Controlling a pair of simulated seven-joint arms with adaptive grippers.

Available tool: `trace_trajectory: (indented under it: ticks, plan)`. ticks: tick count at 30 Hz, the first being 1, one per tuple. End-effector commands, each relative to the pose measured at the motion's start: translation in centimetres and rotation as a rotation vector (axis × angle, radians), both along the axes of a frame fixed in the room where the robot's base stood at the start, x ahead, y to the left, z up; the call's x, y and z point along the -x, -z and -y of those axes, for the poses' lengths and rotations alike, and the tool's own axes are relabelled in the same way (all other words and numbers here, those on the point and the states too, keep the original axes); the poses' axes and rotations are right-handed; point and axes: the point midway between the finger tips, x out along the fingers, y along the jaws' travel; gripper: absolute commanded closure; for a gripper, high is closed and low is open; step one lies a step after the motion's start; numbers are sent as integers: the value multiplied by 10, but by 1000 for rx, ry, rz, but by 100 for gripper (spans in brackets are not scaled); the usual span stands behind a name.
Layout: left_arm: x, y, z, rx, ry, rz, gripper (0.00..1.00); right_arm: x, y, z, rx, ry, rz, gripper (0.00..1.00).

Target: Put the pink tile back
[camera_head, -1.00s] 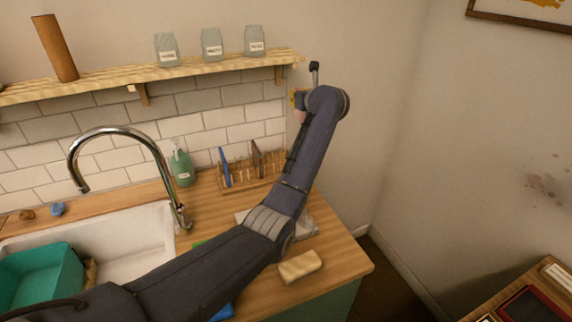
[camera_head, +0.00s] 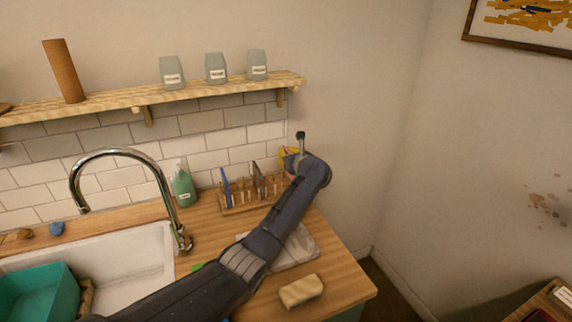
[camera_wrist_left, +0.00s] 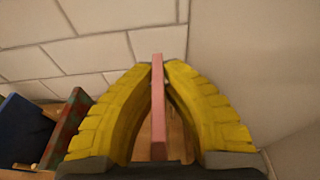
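My left gripper (camera_head: 287,153) is at the right end of the wooden rack (camera_head: 232,207) in the head view, partly hidden by my wrist. In the left wrist view its two yellow fingers (camera_wrist_left: 158,68) are closed on the pink tile (camera_wrist_left: 158,115), which is seen edge-on and upright between them. The rack holds a blue tile (camera_head: 226,186) towards its left end and a dark brownish tile (camera_head: 259,172) nearer its middle. Whether the pink tile touches the rack is hidden. My right gripper is not in view.
The tiled wall (camera_wrist_left: 80,52) is close behind the rack. A green soap bottle (camera_head: 183,188) stands left of the rack, beside the tap (camera_head: 163,165). A shelf with jars (camera_head: 216,68) hangs above. A grey slab (camera_head: 302,246) and a pale sponge-like block (camera_head: 301,291) lie on the counter.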

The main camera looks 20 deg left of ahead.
Motion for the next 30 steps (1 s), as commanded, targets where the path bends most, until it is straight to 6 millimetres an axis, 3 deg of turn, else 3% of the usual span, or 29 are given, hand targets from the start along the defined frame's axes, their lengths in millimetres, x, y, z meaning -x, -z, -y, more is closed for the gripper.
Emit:
trace_trajectory:
  ticks: [10,25,26,30]
  plan:
    - [0,33,-1,-1,0,0,100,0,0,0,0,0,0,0]
    - [0,40,0,0,0,0,100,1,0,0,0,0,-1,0]
    - [0,41,0,0,-1,-1,91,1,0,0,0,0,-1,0]
    - [0,41,0,0,-1,-1,75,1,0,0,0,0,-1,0]
